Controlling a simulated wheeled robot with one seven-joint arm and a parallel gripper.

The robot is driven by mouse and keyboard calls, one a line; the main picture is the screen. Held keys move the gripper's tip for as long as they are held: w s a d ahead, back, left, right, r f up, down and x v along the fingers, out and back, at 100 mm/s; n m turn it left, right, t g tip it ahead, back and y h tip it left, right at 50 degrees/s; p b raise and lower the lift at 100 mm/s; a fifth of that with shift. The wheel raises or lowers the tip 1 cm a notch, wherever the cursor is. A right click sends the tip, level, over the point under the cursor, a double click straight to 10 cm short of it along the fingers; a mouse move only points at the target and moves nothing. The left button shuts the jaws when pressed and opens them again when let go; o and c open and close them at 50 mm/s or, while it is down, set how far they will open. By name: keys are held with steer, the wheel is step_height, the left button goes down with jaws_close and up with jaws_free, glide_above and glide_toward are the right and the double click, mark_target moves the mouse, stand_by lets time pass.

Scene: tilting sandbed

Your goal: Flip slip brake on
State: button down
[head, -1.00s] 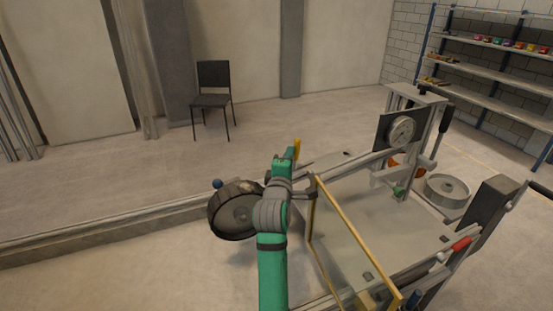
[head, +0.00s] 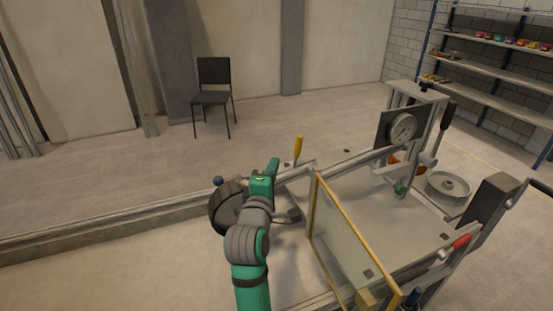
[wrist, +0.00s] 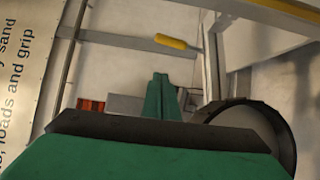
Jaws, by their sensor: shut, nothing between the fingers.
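A yellow-handled lever (head: 298,146) stands upright beside the rail at the far left end of the rig. In the wrist view the yellow handle (wrist: 172,42) lies beyond my fingertips, slightly right of them. No readable label shows which lever is the slip brake. My gripper (head: 273,166) is shut and empty, left of and slightly below the yellow handle, apart from it. Its green fingers (wrist: 160,82) show together in the wrist view. A red-handled lever (head: 460,243) is at the rig's right front.
A dark-tyred wheel (head: 223,210) is beside my wrist, partly hidden. A gold-framed clear panel (head: 345,240) stands right of my arm. A dial gauge (head: 403,128) and a black-handled lever (head: 447,116) are at the back right. Open floor lies behind the rig.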

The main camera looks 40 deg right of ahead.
steer(key=shift+s+a+r, duration=0.1)
steer(key=shift+s+a, duration=0.3)
steer(key=shift+s, duration=0.25)
steer(key=shift+s+a, duration=0.35)
steer(key=shift+s, duration=0.25)
steer(key=shift+w+a, duration=0.1)
steer(key=shift+w, duration=0.05)
